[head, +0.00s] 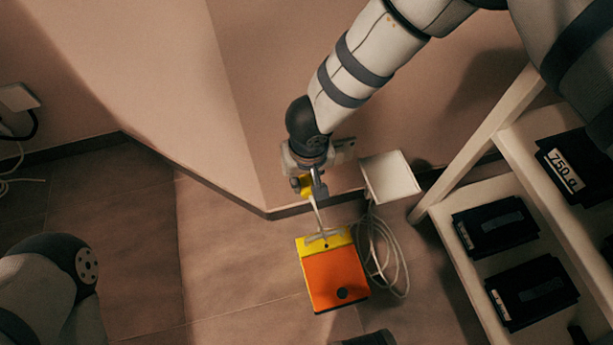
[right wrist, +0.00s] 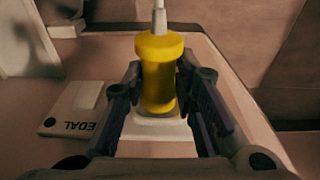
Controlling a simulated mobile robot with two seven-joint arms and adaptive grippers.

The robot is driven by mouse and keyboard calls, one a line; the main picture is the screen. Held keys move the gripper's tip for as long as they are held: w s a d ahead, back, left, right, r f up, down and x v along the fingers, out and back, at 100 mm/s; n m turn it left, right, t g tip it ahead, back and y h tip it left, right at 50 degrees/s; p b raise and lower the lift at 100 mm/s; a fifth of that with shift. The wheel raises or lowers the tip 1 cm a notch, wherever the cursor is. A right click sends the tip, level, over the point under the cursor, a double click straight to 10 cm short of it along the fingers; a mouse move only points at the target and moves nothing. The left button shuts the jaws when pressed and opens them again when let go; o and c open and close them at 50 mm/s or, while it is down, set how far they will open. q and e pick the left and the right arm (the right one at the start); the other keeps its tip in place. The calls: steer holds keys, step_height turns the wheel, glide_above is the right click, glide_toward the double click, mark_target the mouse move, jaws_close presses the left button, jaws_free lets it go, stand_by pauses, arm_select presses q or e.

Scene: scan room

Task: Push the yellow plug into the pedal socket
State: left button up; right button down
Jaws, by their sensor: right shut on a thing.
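The yellow plug (right wrist: 160,75) stands between the fingers of my right gripper (right wrist: 162,112), which is shut on it. A pale cable leaves the plug's top end in the right wrist view. Its lower end is at a white raised socket (right wrist: 155,133) on the wall; I cannot tell how deep it sits. A plate beside it bears a label partly reading "EDAL" (right wrist: 70,126). In the head view my right gripper (head: 314,186) is at the wall, with the yellow plug (head: 305,185) partly hidden by it. My left gripper is out of view.
An orange and yellow pedal (head: 334,280) lies on the floor below, with a coiled pale cable (head: 390,262) beside it. A white box (head: 390,178) is right of my gripper. A white shelf (head: 480,193) with black cases fills the right side.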

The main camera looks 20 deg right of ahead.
steer(key=shift+w, duration=0.25)
steer(key=c, duration=1.2)
jaws_free()
steer(key=shift+r, duration=0.15)
